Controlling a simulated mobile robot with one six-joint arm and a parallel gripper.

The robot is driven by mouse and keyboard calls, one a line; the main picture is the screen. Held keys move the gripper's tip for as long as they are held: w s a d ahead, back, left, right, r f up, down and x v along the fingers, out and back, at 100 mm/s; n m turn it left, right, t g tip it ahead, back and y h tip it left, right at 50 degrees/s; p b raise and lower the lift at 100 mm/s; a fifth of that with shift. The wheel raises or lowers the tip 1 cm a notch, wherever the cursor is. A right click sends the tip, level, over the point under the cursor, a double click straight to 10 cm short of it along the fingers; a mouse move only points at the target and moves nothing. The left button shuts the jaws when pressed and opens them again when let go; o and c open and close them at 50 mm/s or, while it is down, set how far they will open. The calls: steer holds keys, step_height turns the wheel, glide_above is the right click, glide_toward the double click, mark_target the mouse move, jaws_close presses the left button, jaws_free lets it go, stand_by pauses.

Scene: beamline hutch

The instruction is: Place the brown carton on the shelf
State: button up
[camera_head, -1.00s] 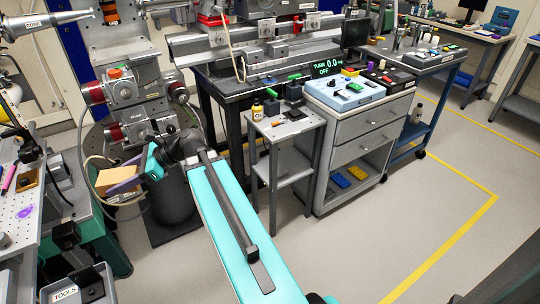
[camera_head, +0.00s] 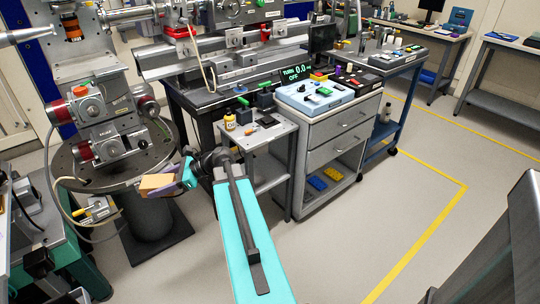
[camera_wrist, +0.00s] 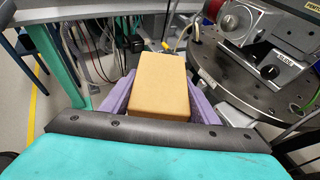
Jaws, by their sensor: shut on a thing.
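The brown carton (camera_head: 156,185) is a plain tan box held in the purple fingers of my gripper (camera_head: 178,180), in open air left of a small grey stand. In the wrist view the carton (camera_wrist: 160,84) fills the space between both purple fingers (camera_wrist: 160,100), its broad top face visible. The small grey stand has a top plate (camera_head: 258,134) with a yellow bottle and small dark items, and a lower shelf (camera_head: 268,172), partly hidden by my arm. The drawer cabinet also has an open bottom shelf (camera_head: 335,196) with blue and yellow bricks. Which shelf is meant is unclear.
A round dark table (camera_head: 90,180) with red-and-grey instruments stands left, close to the carton. A teal-legged bench (camera_head: 70,235) is at lower left. A blue cart (camera_head: 385,125) stands beyond the cabinet. The floor (camera_head: 400,220) at right is open, marked with yellow tape.

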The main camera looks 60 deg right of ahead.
steer(key=s+d+f+m+t+h+p, duration=0.1)
steer(key=s+d+f+m+h+p, duration=0.1)
steer(key=s+d+f, duration=0.55)
steer(key=s+d+f+m+t+h+p, duration=0.15)
steer(key=s+d, duration=0.35)
steer(key=d, duration=0.6)
steer(key=s+d+f+m+h+p, duration=0.1)
steer(key=s+d+f+m+p, duration=0.1)
steer(key=s+d+f, duration=0.6)
steer(key=m+g+h+b, duration=0.3)
steer(key=m+h+b, duration=0.75)
steer(key=h, duration=0.25)
glide_above(273, 171)
steer(key=shift+t, duration=0.25)
steer(key=shift+f, duration=2.7)
steer(key=shift+f, duration=0.2)
steer(key=shift+a+f+b, duration=0.1)
steer(key=shift+f+b, duration=2.95)
steer(key=shift+f, duration=0.2)
steer(key=shift+f+b, duration=0.45)
steer(key=shift+f, duration=0.1)
